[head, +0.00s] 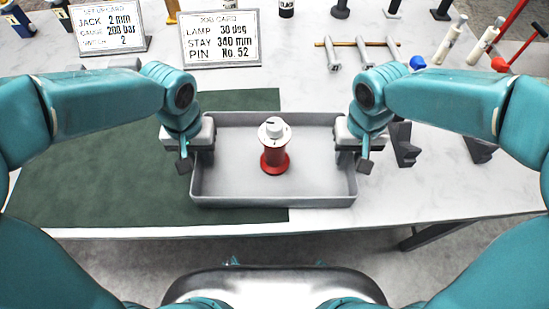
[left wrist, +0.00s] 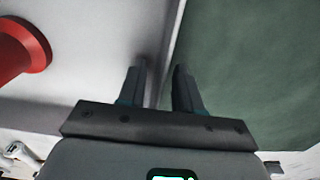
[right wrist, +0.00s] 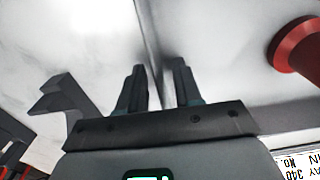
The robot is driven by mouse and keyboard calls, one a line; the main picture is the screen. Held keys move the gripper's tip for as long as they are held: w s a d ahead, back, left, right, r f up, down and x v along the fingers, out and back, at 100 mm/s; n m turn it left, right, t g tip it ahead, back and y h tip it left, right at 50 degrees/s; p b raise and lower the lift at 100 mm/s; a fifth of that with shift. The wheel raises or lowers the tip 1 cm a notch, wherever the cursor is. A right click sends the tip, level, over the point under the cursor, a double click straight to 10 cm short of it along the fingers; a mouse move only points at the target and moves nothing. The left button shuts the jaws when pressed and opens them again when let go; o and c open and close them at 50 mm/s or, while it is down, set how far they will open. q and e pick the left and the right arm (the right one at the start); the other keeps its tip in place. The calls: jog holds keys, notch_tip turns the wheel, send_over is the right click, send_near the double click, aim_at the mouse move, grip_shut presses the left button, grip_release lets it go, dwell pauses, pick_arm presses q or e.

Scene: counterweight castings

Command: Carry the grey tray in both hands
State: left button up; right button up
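The grey tray (head: 325,203) sits level at the front of the table, its left part over the green mat. A red spool-shaped casting (head: 274,160) with a white top stands upright inside it. My left gripper (head: 196,162) is at the tray's left wall, with its fingers apart on either side of the wall (left wrist: 158,80). My right gripper (head: 353,162) is at the right wall, fingers likewise astride it (right wrist: 155,80). I see a gap between the fingers of each gripper; contact with the wall is hard to make out.
The green mat (head: 90,180) covers the left of the table. Dark angled brackets (head: 403,145) stand just right of the right gripper. Two sign cards (head: 221,40) and a rack with grey pegs (head: 345,43) stand behind. White bottles (head: 450,40) are at the back right.

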pick_arm(q)
jog(key=shift+f, duration=0.15)
pick_arm(e)
jog(key=shift+f, duration=0.15)
pick_arm(q)
grip_shut()
pick_arm(e)
grip_shut()
